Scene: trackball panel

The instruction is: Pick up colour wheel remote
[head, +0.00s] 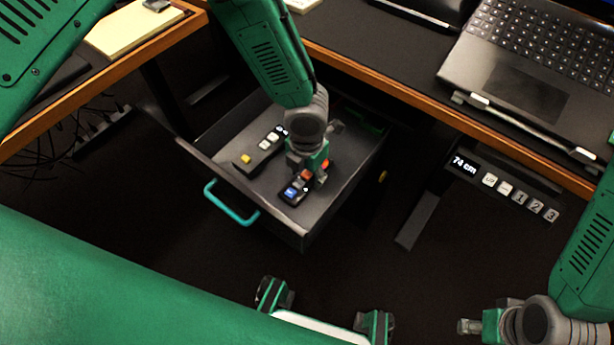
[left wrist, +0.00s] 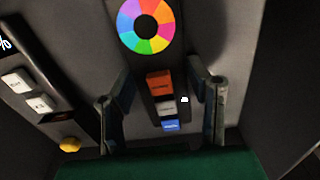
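The colour wheel remote (head: 295,191) is a dark, narrow remote lying in the open drawer. In the left wrist view the remote (left wrist: 165,101) shows a rainbow ring at its far end and orange, grey and blue buttons. My left gripper (head: 308,172) is down in the drawer over the remote and hides part of it in the head view. In the left wrist view its two fingers (left wrist: 163,100) are apart, one on each side of the remote, with visible gaps. My right gripper (head: 478,326) is low at the right, seen from the side, away from the drawer.
The drawer (head: 240,183) has a teal handle (head: 231,204). Another remote (head: 261,149) with white and yellow buttons lies left of the colour wheel remote. The desk edge (head: 430,113) runs behind the drawer, with a laptop (head: 530,75) and a height panel (head: 506,187) at right.

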